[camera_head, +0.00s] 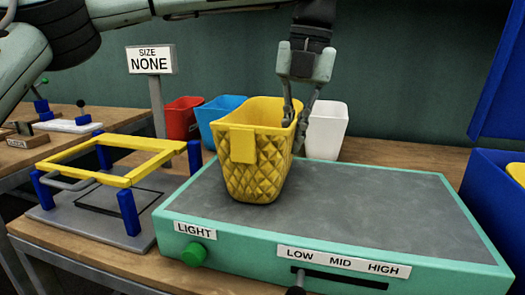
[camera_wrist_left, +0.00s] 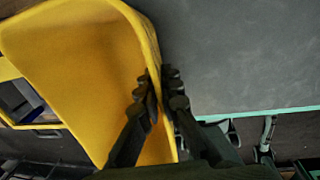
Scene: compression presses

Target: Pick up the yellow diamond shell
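The yellow diamond shell (camera_head: 254,165) is an open, bucket-like cup with a quilted diamond pattern and a plain tab on its front. It is upright on or just over the grey top of the green-edged press; contact is hard to tell. My left gripper (camera_head: 296,118) points down at its right rim, one finger inside and one outside. In the left wrist view the fingertips (camera_wrist_left: 163,82) close on the yellow wall (camera_wrist_left: 85,70) between them. My right gripper is in neither view.
The press (camera_head: 380,215) has a green knob (camera_head: 194,254) and a slider slot. Red (camera_head: 183,118), blue (camera_head: 218,112) and white (camera_head: 326,130) shells stand behind. A yellow-topped frame (camera_head: 110,165) is left, a "SIZE NONE" sign (camera_head: 150,60) behind it. Blue bins (camera_head: 490,200) stand right.

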